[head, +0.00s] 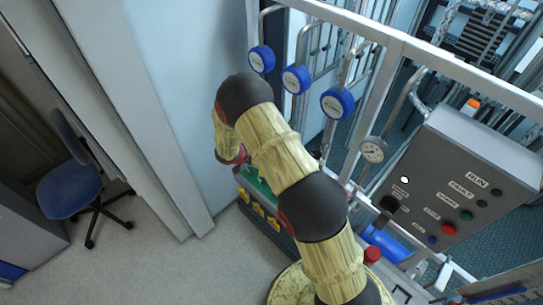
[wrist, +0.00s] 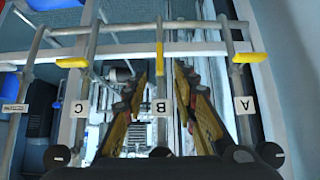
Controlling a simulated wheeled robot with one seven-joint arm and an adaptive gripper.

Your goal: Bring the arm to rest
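My arm (head: 283,160) reaches up and leftward in the head view, in front of the metal frame. Its far end bends down by the blue gauges, and my gripper is hidden there. In the wrist view my gripper (wrist: 165,74) shows two yellow and black fingers with a gap between them. It is open, and I see nothing held. A vertical pipe with label B (wrist: 160,107) shows through the gap; I cannot tell how far it is from the fingers.
Labels A (wrist: 243,105) and C (wrist: 80,109) mark pipes on either side, with yellow handles above. In the head view, blue gauges (head: 297,79) hang on the frame and a control box (head: 455,185) stands right. A blue chair (head: 70,190) stands left; floor between is clear.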

